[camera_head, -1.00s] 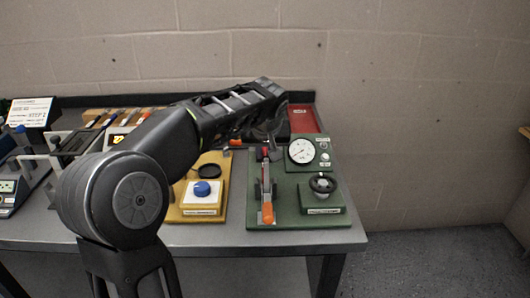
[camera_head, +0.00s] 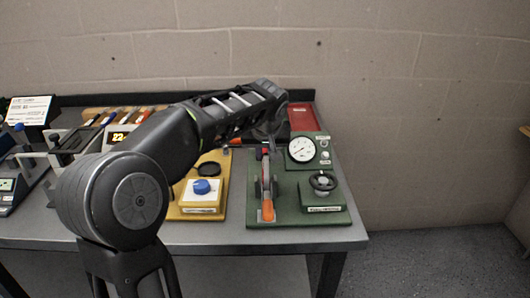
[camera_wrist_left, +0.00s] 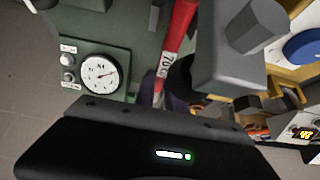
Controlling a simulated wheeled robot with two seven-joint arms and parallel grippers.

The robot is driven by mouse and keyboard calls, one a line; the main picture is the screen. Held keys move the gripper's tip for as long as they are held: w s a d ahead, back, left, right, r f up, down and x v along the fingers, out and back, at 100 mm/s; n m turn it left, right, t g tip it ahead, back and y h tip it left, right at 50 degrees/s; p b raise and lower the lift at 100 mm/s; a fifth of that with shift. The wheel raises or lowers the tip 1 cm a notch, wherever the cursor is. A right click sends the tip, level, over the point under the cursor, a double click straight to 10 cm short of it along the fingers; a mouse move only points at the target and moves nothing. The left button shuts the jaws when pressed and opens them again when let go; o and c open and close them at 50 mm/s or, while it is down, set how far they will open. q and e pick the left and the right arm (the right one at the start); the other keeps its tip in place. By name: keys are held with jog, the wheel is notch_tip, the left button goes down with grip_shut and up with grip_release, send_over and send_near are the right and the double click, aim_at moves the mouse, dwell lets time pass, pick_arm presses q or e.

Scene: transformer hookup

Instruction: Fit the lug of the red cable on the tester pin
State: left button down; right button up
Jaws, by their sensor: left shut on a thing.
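The red cable (camera_wrist_left: 180,35) shows in the left wrist view as a thick red length with a white printed marking. It runs from the top edge down beside my grey finger. My left gripper (camera_wrist_left: 198,82) is shut on it; the hold itself is partly hidden by the finger. In the head view my left gripper (camera_head: 269,138) is over the back of the green board (camera_head: 290,216), mostly hidden by my wrist. A small red part shows just below it. I cannot make out the lug or the tester pin.
A red tray (camera_head: 303,118) lies behind. The table ends right of the green board.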

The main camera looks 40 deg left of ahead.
pick_arm(q)
jog(key=shift+f+b, duration=0.5)
jog(key=shift+f, duration=0.15)
jog(key=shift+r, duration=0.1)
jog(key=c, duration=1.3)
grip_release()
jog(key=shift+r+p, duration=1.95)
jog(key=shift+r, duration=0.55)
